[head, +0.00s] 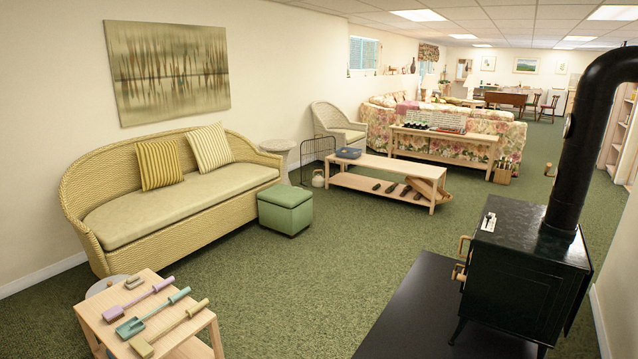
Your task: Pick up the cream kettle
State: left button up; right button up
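A small cream kettle (318,179) with a raised handle stands upright on the green carpet. It is in the middle distance of the head view, by the near left end of the long wooden coffee table (366,167), in front of a black wire frame. It is too small to make out its spout. Neither of my grippers is in view, and nothing is seen touching the kettle.
A green ottoman (285,208) and wicker sofa (178,205) stand left of the kettle. A low table with toy-like tools (158,312) is at the near left. A black stove (523,265) on a dark hearth (430,312) fills the right. Open carpet (350,240) lies between.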

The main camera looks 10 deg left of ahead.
aim_at(318, 181)
jog(key=i, duration=5.1)
jog(key=i+u, duration=0.1)
jog(key=i, duration=1.05)
jog(key=i+u, duration=0.15)
jog(key=i, duration=1.05)
jog(key=i+l+u, duration=0.15)
jog(key=i+u, duration=0.25)
jog(key=i+l+u, duration=0.6)
jog(key=i+u, duration=0.15)
jog(key=i+l+u, duration=0.25)
jog(key=l+u, duration=0.15)
